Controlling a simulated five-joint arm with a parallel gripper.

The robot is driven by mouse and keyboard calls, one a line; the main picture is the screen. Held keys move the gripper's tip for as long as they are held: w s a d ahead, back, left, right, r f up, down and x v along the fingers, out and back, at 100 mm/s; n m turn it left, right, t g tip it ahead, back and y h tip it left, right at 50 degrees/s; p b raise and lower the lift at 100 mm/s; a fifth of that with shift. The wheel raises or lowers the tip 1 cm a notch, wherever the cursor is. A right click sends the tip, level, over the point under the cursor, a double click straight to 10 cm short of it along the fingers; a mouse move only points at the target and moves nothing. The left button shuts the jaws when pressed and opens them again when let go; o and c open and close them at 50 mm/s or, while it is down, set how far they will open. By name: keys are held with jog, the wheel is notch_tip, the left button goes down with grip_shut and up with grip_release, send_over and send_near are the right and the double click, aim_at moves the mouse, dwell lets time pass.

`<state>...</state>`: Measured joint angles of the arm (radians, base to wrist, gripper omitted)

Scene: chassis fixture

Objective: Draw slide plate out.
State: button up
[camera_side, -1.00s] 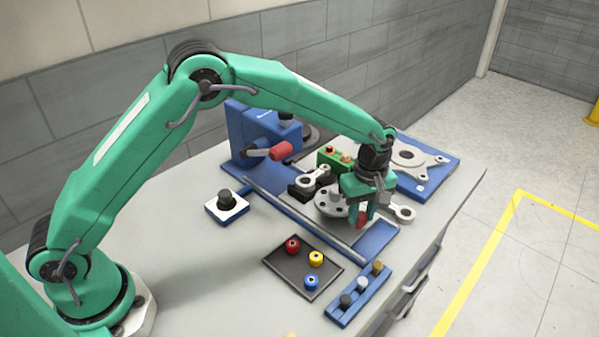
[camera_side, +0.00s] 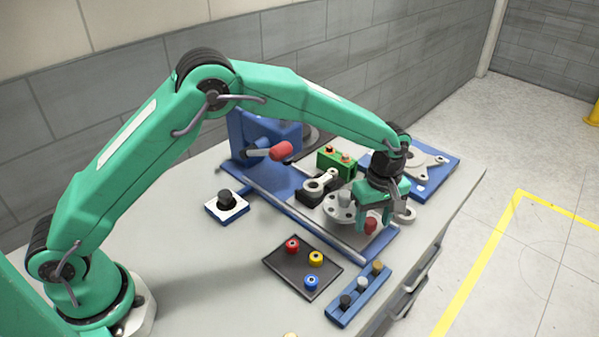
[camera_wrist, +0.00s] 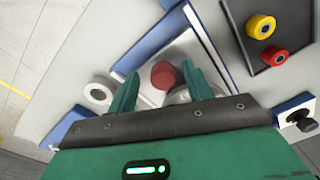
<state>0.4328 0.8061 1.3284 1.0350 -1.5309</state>
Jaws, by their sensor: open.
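The slide plate (camera_wrist: 184,50) is light grey and lies in the blue fixture in the wrist view. A red knob (camera_side: 370,226) stands at its outer end. A round grey flange with holes (camera_side: 342,207) sits behind the knob. My gripper (camera_side: 375,221) is low over the outer end of the plate. In the wrist view its green fingers stand open on either side of the red knob (camera_wrist: 163,75). Whether either finger touches the knob cannot be told. My gripper hides part of the plate in the side view.
A dark tray (camera_side: 272,262) with several coloured knobs and a blue rack (camera_side: 337,314) with pegs lie in front. A blue housing with a red handle (camera_side: 281,151) stands behind. A green block (camera_side: 337,160) and a ring-ended arm (camera_side: 320,184) crowd the fixture.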

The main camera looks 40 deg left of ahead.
jog(key=shift+w+r, duration=0.1)
jog(key=shift+r, duration=3.85)
jog(key=shift+a+r, duration=0.15)
jog(key=shift+r, duration=0.1)
jog(key=s+a+r+m+t, duration=0.3)
jog(key=s+a+r+m, duration=0.3)
jog(key=s+a+r, duration=0.65)
jog(key=s+a+m+t, duration=0.1)
jog(key=s+a+m, duration=0.2)
jog(key=s+a, duration=0.2)
jog(key=s+a+m+t, duration=0.2)
jog(key=s+a, duration=0.3)
jog(key=s, duration=0.6)
jog(key=shift+s+a+f+m, duration=0.2)
jog(key=shift+a+f+m, duration=0.15)
jog(key=shift+m, duration=0.45)
